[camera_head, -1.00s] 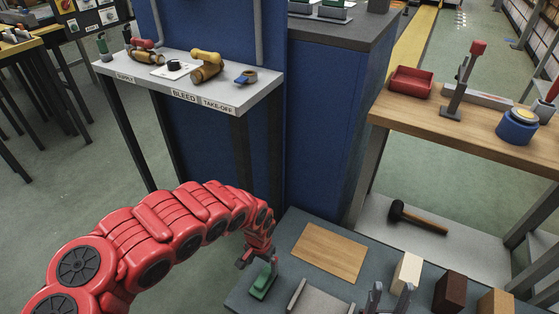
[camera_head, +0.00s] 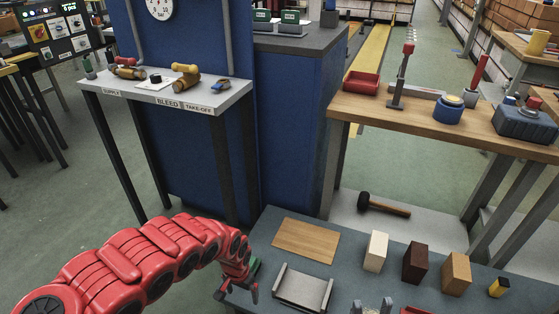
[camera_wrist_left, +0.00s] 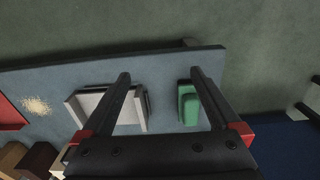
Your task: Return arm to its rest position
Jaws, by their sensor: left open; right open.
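My left arm is red and comes in from the lower left in the head view. Its gripper (camera_head: 238,294) is open and empty, pointing down at the left edge of the low grey-blue table (camera_head: 352,250). In the left wrist view, the open fingers (camera_wrist_left: 160,76) hang above the table. A green object (camera_wrist_left: 188,108) shows beside the right finger, and a grey tray-like holder (camera_wrist_left: 104,108) lies behind the left finger. In the head view my gripper mostly hides the green object.
The table bears a wooden board (camera_head: 306,240), the grey holder (camera_head: 303,287), a cream block (camera_head: 376,251), a dark brown block (camera_head: 415,262), a tan block (camera_head: 456,273) and a small yellow-black item (camera_head: 499,287). A mallet (camera_head: 383,205) lies on a shelf behind.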

